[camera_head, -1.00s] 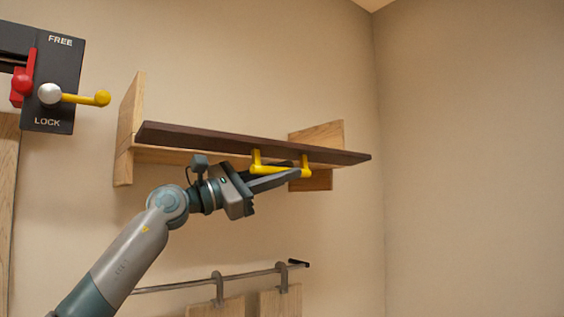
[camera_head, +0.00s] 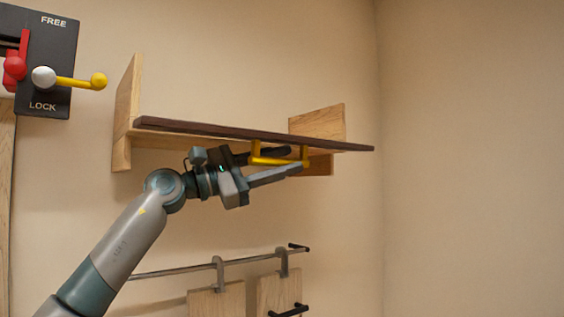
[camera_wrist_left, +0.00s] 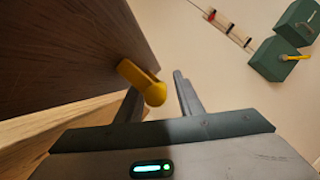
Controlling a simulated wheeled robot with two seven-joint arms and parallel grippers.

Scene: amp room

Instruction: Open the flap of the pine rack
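The pine rack (camera_head: 127,103) is on the wall, with pale wood end panels. Its dark brown flap (camera_head: 220,131) is swung up and shows nearly edge-on, as a thin slanting strip. A yellow handle (camera_head: 268,160) hangs under the flap; in the left wrist view one rounded end of the handle (camera_wrist_left: 155,92) is close. My left gripper (camera_head: 291,159) is open at the handle, its fingers apart. The handle's bar lies near or between the fingers; I cannot tell if they touch it. My right gripper is not in view.
A dark FREE/LOCK panel (camera_head: 55,85) with red and yellow levers is at the upper left. Below the rack, a rail (camera_head: 180,270) carries hanging wooden boards (camera_head: 218,302). The wall at right is bare.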

